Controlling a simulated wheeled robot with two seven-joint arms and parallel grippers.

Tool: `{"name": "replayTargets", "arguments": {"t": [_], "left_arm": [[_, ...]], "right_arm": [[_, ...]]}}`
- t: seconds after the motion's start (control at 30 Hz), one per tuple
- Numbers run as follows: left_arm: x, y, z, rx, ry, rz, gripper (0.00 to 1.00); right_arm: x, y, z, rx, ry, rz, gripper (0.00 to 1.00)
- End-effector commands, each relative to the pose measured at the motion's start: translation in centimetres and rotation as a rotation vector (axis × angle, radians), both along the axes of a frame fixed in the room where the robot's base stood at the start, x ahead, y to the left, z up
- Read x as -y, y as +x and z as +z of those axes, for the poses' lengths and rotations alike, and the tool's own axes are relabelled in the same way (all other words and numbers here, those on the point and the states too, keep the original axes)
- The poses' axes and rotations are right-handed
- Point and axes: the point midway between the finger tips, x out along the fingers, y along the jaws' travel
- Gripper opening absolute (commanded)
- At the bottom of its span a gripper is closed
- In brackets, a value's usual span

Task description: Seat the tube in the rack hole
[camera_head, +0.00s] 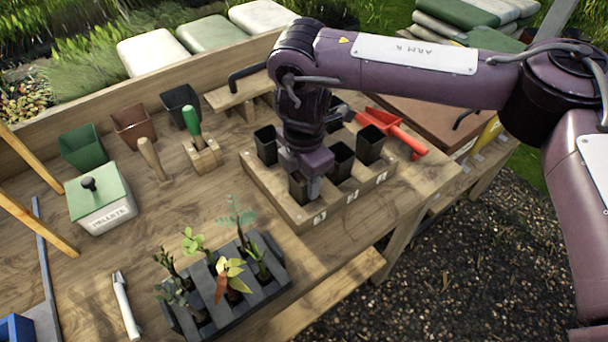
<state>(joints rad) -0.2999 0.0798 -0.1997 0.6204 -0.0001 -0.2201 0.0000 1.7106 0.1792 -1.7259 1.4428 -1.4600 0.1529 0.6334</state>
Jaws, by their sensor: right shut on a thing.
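The wooden rack (270,203) stands near the bench's right edge, with small white labels on its front face. My right gripper (306,184) points down over the rack's front left corner and is shut on a black square tube (297,188). The held tube is upright at the front left place; I cannot tell how deep it sits in the hole. Other black tubes stand in the rack: one at back left (266,146), one at front middle (341,161) and one at front right (370,146). My wrist hides part of the rack's back row. My left gripper is out of view.
A grey tray of seedlings (240,318) lies in front of the rack. A green-handled tool (192,120) in a wooden block stands left. A red scoop (400,135) lies behind right. A green-lidded box (100,197) is far left.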

Motion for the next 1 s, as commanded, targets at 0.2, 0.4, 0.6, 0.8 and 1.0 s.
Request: {"name": "replayTargets", "arguments": {"t": [0.2, 0.4, 0.6, 0.8, 1.0], "left_arm": [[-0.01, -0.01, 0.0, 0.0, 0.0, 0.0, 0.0], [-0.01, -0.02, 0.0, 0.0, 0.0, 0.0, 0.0], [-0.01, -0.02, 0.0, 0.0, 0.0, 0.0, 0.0], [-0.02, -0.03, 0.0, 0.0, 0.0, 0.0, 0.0], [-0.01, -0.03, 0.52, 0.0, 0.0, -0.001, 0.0]], "right_arm": [[-0.01, 0.01, 0.02, 0.0, 0.0, 0.0, 0.17], [-0.01, 0.01, 0.03, 0.0, 0.0, 0.0, 0.17], [-0.01, 0.01, 0.02, 0.0, 0.0, 0.0, 0.69], [0.0, 0.0, 0.02, 0.0, 0.0, 0.0, 0.7], [-0.01, -0.01, 0.52, 0.0, 0.0, 0.0, 0.7]]}}
